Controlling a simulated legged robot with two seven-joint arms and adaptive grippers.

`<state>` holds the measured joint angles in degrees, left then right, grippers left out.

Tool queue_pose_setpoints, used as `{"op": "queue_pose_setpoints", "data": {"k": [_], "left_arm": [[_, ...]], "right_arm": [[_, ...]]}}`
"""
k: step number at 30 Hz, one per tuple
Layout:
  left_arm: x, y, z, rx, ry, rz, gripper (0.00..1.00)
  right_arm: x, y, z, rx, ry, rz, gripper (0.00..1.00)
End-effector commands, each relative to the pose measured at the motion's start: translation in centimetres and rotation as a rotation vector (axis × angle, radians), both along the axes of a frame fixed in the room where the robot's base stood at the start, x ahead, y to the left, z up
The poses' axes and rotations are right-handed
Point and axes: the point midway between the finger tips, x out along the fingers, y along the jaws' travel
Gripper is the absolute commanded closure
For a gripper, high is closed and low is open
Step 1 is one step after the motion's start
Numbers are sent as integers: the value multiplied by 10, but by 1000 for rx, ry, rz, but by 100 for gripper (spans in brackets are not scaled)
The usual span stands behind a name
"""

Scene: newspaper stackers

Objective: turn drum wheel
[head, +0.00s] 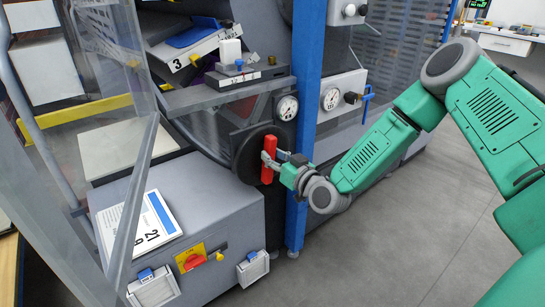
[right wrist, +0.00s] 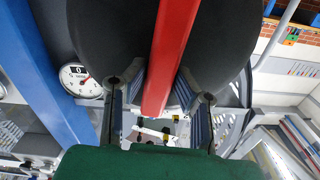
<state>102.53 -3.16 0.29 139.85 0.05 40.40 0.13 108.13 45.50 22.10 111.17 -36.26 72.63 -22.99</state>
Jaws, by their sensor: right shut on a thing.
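The drum wheel (head: 249,146) is a dark disc on the machine's front with a red bar handle (head: 268,160) across it, standing close to upright in the head view. My right gripper (head: 270,160) reaches in from the right and is shut on the red handle. In the right wrist view the red handle (right wrist: 165,60) runs down between the two fingers (right wrist: 158,105), in front of the dark wheel face (right wrist: 110,35). The wheel's lower part is partly hidden by the gripper in the head view. My left gripper is not in view.
A blue post (head: 306,100) stands right beside the wheel, close to my right gripper. Gauges (head: 287,107) sit above. A grey cabinet (head: 225,222) with a red switch (head: 193,262) is at lower left. Open floor (head: 385,250) lies at right.

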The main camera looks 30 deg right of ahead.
Motion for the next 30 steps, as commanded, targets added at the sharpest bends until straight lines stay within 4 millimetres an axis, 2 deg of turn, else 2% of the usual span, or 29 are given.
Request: {"op": "queue_pose_setpoints", "data": {"k": [14, 30], "left_arm": [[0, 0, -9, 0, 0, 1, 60], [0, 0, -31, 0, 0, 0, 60]], "right_arm": [[-2, -10, -11, 391, 47, 2, 100], [-2, -19, -22, 903, 90, -4, 100]]}}
